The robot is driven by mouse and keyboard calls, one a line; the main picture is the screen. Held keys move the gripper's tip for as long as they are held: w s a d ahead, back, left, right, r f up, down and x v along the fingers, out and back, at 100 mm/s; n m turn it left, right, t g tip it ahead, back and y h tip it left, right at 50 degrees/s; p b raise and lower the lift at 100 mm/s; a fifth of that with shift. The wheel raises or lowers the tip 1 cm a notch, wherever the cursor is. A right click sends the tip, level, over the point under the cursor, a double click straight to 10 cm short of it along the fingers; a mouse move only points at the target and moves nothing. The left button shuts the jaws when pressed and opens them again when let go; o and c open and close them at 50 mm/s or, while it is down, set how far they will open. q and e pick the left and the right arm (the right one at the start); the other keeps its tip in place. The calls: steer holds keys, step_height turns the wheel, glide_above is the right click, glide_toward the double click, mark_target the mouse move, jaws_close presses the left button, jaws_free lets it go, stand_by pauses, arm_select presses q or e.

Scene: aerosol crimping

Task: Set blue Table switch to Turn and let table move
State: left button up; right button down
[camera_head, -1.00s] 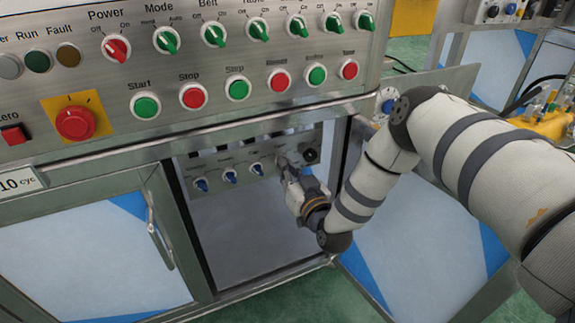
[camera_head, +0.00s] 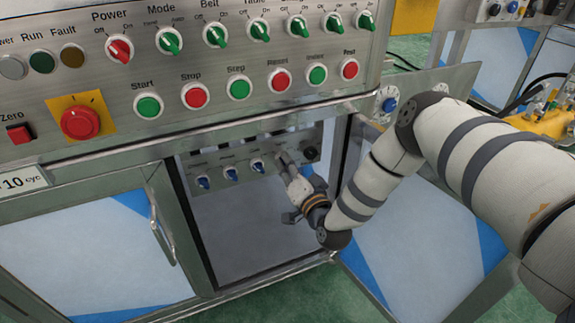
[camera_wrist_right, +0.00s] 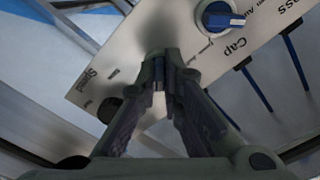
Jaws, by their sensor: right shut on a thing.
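My right gripper (camera_head: 283,158) reaches into the open cabinet bay, against the lower switch panel (camera_head: 219,168). In the right wrist view its fingers (camera_wrist_right: 160,84) are closed together at the panel, shut on a switch that they hide. The blue handle and label of that switch cannot be seen. To its right in that view is the blue Cap switch (camera_wrist_right: 222,19). In the head view several blue switches (camera_head: 231,173) stand in the row left of the gripper. My left gripper is not in view.
The upper panel holds green switches (camera_head: 259,28), a red Power switch (camera_head: 120,48) and several push buttons. A red emergency knob (camera_head: 80,122) is at left. The cabinet's left door (camera_head: 90,245) is closed. A frame edge (camera_head: 200,145) runs above the bay.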

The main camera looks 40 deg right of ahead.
stand_by(0.5)
steer(key=c, duration=1.7)
jaws_free()
steer(key=shift+s, duration=0.15)
steer(key=v, duration=1.2)
steer(key=shift+f, duration=0.1)
